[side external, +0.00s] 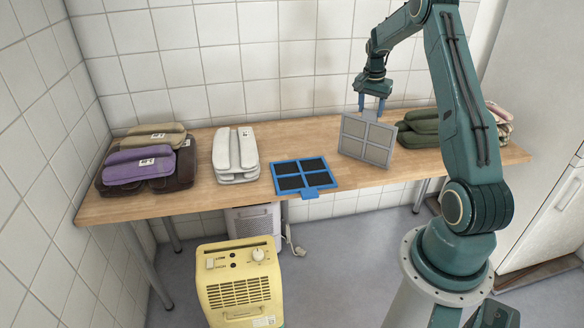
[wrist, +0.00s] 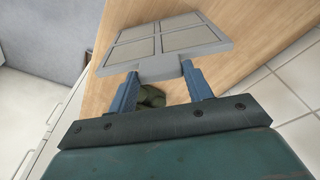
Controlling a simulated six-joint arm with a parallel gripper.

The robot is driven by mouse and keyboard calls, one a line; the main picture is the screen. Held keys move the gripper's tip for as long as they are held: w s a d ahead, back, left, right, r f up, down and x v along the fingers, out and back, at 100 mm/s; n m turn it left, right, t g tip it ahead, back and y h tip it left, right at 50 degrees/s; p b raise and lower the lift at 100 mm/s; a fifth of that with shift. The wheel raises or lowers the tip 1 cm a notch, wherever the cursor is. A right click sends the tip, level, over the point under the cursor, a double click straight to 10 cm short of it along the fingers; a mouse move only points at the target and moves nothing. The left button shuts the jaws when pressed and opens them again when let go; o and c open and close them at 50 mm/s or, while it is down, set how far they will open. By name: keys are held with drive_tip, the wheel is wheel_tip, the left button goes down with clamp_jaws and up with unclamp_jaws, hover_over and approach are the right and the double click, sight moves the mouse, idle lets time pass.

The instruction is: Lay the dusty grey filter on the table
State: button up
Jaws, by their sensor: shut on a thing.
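The dusty grey filter (side external: 367,139) is a light grey frame with four beige-grey panels. My gripper (side external: 371,105) is shut on its tab from above. The filter hangs nearly upright, slightly tilted, over the right half of the wooden table (side external: 215,203). I cannot tell whether its lower edge touches the tabletop. In the wrist view the filter (wrist: 165,43) extends beyond the blue fingers of my gripper (wrist: 161,76), with its tab between them.
A blue-framed filter with dark panels (side external: 303,176) lies flat left of the grey one. White folded cloths (side external: 236,156), purple and brown bundles (side external: 140,170) stand further left. Green bundles (side external: 418,128) are close on the right. A yellow appliance (side external: 240,285) stands on the floor in front.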

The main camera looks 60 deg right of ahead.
drive_tip(key=o, duration=1.1)
drive_tip(key=shift+r, duration=0.1)
drive_tip(key=r, duration=0.4)
drive_tip(key=a+r, duration=0.1)
drive_tip(key=r, duration=0.7)
drive_tip(key=shift+a, duration=0.4)
